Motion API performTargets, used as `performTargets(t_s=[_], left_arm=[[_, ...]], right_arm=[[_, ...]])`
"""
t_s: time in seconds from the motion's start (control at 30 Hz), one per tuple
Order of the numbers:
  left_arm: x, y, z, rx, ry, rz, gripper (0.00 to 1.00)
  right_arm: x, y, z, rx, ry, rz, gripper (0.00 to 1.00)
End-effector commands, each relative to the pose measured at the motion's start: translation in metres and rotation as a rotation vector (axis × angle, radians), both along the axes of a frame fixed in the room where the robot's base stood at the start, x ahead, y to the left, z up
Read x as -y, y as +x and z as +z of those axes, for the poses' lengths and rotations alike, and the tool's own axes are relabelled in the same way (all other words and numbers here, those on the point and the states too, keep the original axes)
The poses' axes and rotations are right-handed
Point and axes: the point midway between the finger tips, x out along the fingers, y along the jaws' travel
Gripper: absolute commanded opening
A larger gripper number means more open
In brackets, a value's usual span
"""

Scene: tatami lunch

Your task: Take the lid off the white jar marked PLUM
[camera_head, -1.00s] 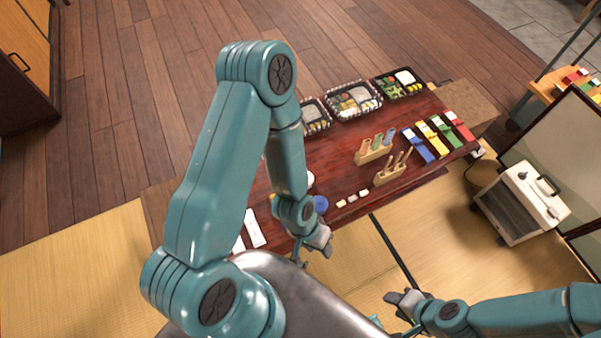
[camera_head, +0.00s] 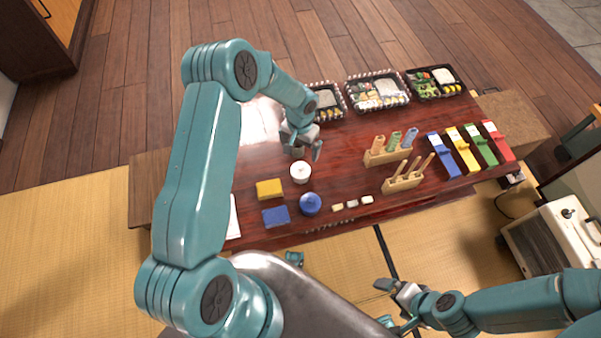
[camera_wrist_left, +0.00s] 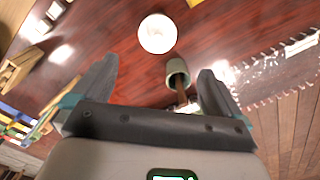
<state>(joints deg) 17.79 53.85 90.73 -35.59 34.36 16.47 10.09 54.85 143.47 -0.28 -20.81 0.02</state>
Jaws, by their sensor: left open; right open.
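A round white jar (camera_head: 300,172) stands on the dark red table, seen from above in the head view. Its pale round top (camera_wrist_left: 157,33) shows in the left wrist view, beyond my fingertips. No marking on it is readable. My left gripper (camera_head: 303,144) is open and empty, just behind the jar and apart from it. In the left wrist view its two fingers (camera_wrist_left: 158,68) are spread, with a pale green cup (camera_wrist_left: 178,72) holding a brown stick between and below them. My right gripper (camera_head: 390,302) is open and empty at the front, away from the table.
A blue round jar (camera_head: 310,204) stands in front of the white one. A yellow block (camera_head: 269,189) and a blue block (camera_head: 275,216) lie to the left. Wooden holders (camera_head: 402,183) stand to the right; packed lunch trays (camera_head: 378,104) line the back.

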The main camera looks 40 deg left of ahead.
Motion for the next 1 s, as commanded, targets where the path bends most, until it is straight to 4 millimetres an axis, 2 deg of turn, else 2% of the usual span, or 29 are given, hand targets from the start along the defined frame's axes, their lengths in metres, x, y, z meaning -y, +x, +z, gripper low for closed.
performTargets(t_s=[0.03,0.13,0.43,0.63,0.73,0.97,1.0], left_arm=[[0.0,-0.001,-0.016,-0.003,-0.001,0.0,1.0],[0.0,-0.002,-0.035,-0.002,-0.001,-0.005,1.0],[0.001,-0.006,-0.064,-0.001,-0.002,-0.008,1.0],[0.005,-0.009,-0.096,-0.001,-0.002,-0.006,1.0],[0.005,-0.009,-0.105,0.0,-0.002,-0.006,1.0],[0.005,-0.008,-0.106,0.001,-0.002,-0.005,1.0],[0.005,-0.008,-0.106,0.001,-0.002,-0.004,0.94]], right_arm=[[0.0,0.0,-0.004,-0.001,0.0,0.0,1.0],[0.0,-0.001,-0.008,-0.001,0.0,0.0,1.0],[0.0,-0.001,-0.013,-0.001,0.0,0.0,1.0],[0.0,-0.001,-0.02,-0.001,0.0,0.0,1.0],[0.0,-0.001,-0.022,-0.001,0.0,0.0,1.0],[0.0,-0.001,-0.021,-0.001,0.0,0.0,1.0],[0.0,-0.001,-0.021,-0.001,0.0,0.0,1.0]])
